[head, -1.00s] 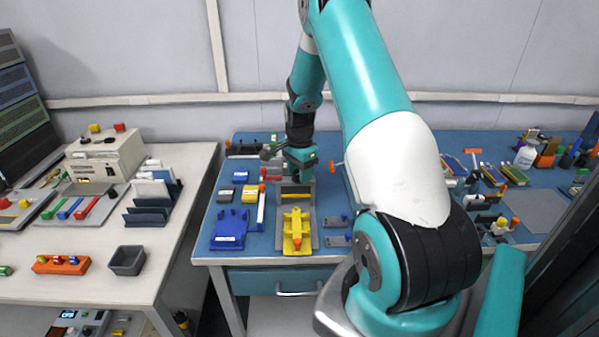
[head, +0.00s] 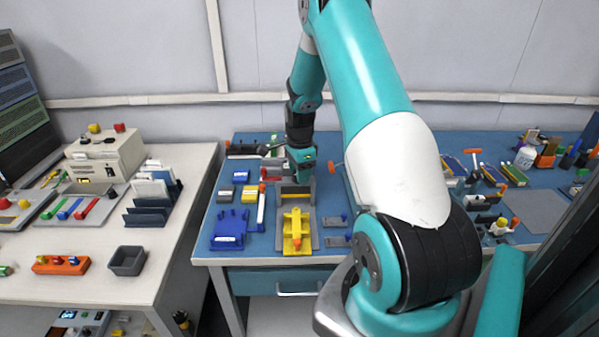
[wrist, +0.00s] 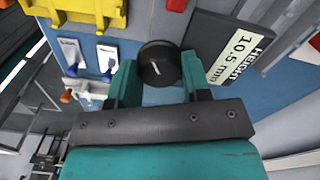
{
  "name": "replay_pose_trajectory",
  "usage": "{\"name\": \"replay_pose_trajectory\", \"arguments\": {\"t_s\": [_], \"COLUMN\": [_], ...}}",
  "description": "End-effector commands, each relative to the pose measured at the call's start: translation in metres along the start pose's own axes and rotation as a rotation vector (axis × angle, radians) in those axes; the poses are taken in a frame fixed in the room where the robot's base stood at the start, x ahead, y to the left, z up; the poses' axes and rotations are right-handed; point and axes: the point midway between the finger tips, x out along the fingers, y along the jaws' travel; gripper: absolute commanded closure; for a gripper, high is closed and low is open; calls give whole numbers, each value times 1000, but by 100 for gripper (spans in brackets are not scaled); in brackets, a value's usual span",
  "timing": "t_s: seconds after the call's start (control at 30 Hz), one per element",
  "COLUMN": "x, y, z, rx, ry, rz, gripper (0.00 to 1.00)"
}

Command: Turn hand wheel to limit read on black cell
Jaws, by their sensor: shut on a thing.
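In the wrist view, a round black hand wheel (wrist: 159,64) with a pale line on its face sits between the two teal fingers. My gripper (wrist: 155,80) is shut on this wheel. A dark plate (wrist: 207,33) to its right bears a pale label reading "HEIGHT 10.5 mm". In the head view, my gripper (head: 301,166) is at the back of the blue table, and the wheel is hidden or too small to make out. A black cell (head: 226,194) with a pale label lies to the left, apart from my gripper.
A yellow fixture (head: 297,228) stands in front of my gripper, with a blue tray (head: 231,226) to its left. A blue cell (head: 241,176) and a yellow cell (head: 249,194) lie near the black one.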

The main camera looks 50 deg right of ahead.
Motion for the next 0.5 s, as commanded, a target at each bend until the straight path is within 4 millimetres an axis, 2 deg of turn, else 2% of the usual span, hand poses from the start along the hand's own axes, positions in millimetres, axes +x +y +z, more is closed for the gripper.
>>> {"name": "replay_pose_trajectory", "arguments": {"t_s": [0.03, 0.07, 0.13, 0.17, 0.5], "x": [-1, -1, -1, -1, -5], "y": [-1, -1, 0, 0, -1], "z": [-1, -1, -1, -1, 0], "rx": [2, 2, 2, 1, -1], "ry": [3, 3, 3, 2, 1], "rz": [-2, -2, -2, -2, -2], "gripper": [80, 49, 33, 30, 30]}}
